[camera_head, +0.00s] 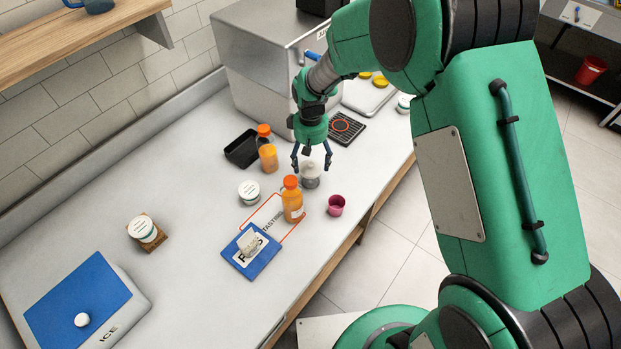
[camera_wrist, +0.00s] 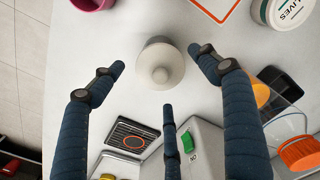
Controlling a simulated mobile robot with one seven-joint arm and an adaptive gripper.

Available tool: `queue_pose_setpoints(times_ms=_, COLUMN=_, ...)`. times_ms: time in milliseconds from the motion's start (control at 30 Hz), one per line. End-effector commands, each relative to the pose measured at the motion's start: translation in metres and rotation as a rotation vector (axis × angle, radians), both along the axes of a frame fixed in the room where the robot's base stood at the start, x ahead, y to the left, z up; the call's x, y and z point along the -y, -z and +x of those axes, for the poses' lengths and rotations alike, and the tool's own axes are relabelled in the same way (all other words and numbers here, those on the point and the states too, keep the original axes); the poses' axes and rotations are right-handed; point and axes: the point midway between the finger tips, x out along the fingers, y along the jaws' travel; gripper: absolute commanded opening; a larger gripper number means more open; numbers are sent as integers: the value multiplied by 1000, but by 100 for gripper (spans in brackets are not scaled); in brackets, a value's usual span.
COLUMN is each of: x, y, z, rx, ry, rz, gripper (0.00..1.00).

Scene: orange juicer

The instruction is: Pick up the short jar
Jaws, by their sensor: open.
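A short grey jar with a pale knobbed lid (camera_head: 310,177) stands upright on the counter. In the wrist view the jar (camera_wrist: 160,66) is seen from above, near the upper middle. My gripper (camera_head: 311,165) is open and above the jar, fingers pointing down. In the wrist view the gripper (camera_wrist: 157,60) has fingertips spread to the left and right of the jar, and a third finger below it in the picture. No finger visibly grips it. The jar's base is hidden by its lid in the wrist view.
An orange bottle (camera_head: 292,201) stands close in front of the jar, with a magenta cup (camera_head: 336,205) at its right. White labelled tubs (camera_head: 249,192), an amber container (camera_head: 268,158) and a black tray (camera_head: 241,149) lie left. A grey machine (camera_head: 262,70) stands behind.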

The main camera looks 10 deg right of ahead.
Motion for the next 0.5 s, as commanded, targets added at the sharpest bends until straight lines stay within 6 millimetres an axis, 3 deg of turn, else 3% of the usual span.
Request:
queue_pose_setpoints(times_ms=200, x=0, y=18, z=0, rx=-1, ry=0, rz=0, gripper=76)
queue_pose_setpoints(times_ms=500, x=0, y=18, z=0, rx=0, ry=0, rz=0, gripper=76)
